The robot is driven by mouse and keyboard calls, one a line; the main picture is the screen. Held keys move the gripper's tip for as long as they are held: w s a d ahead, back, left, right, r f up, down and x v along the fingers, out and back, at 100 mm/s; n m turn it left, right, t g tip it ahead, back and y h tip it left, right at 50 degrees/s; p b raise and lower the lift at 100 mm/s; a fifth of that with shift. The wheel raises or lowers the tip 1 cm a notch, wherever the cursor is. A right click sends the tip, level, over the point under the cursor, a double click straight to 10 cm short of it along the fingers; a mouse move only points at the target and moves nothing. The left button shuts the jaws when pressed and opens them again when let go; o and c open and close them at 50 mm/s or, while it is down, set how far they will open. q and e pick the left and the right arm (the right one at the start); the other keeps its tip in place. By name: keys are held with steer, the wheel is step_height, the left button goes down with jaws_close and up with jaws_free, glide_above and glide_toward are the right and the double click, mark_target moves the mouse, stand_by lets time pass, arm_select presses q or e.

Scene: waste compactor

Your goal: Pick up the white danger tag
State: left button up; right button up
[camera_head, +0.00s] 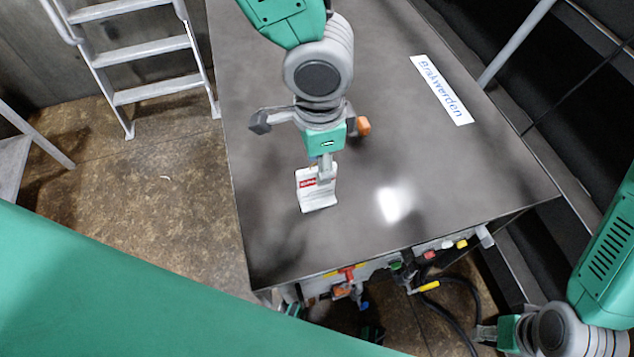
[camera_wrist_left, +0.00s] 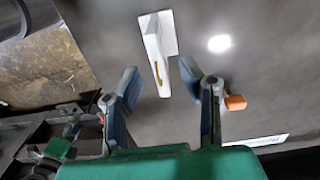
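The white danger tag (camera_head: 318,200) stands on the dark table top, with a red label on its face. In the left wrist view the tag (camera_wrist_left: 155,45) is beyond the fingertips, about midway between them, with a yellow strip along its side. My left gripper (camera_head: 310,124) is above the table, just behind the tag in the head view, and partly overlaps its upper edge.
The dark table (camera_head: 290,240) has a white sign (camera_head: 441,90) at the right. A small orange piece (camera_head: 363,126) shows beside the left gripper. Coloured connectors and cables (camera_head: 430,285) are along the table's front. A ladder (camera_head: 150,90) stands at the left.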

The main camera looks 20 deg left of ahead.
mark_target(317, 196)
arm_select(q)
steer(key=shift+a+f, duration=0.1)
steer(key=shift+f, duration=2.6)
steer(key=shift+s, duration=0.1)
jaws_close()
